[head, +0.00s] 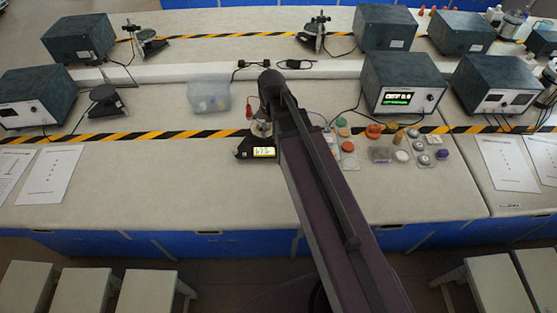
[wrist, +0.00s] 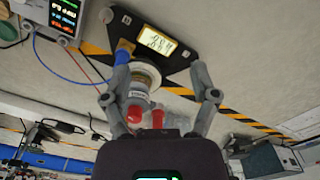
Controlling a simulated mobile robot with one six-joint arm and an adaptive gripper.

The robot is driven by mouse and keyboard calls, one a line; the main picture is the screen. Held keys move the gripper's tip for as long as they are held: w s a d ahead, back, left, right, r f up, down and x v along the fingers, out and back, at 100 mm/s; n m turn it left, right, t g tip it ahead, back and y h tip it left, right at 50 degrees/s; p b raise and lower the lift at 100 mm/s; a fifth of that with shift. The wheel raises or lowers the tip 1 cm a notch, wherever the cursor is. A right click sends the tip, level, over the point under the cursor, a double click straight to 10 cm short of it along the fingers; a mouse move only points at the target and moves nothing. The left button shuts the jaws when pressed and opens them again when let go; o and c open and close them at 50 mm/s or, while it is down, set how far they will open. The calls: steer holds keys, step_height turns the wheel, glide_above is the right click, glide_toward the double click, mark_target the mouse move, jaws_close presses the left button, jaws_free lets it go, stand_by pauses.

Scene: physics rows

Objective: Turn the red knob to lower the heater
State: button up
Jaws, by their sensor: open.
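My gripper (wrist: 161,66) is open, with one finger on each side of a small device in the wrist view. The device has a grey cylinder (wrist: 138,94) above a pale disc, on a black base with a lit display (wrist: 155,40). A red knob-like cap (wrist: 134,114) tops the cylinder, and a second red piece (wrist: 158,118) is beside it. I cannot tell which is the red knob. No grip on either shows. In the head view the base's display (head: 264,152) shows just left of my arm, which partly hides the device.
A power box with a lit screen (head: 398,97) stands right of my arm. A translucent bin (head: 209,97) is to the left. Several small coloured parts, including an orange-red one (head: 348,147), lie to the right. Wires run near the device.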

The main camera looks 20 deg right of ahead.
steer(key=s+f+m+b, duration=0.4)
steer(key=s+f, duration=0.1)
steer(key=s, duration=0.2)
steer(key=shift+s, duration=0.35)
steer(key=shift+a, duration=0.1)
stand_by(1.9)
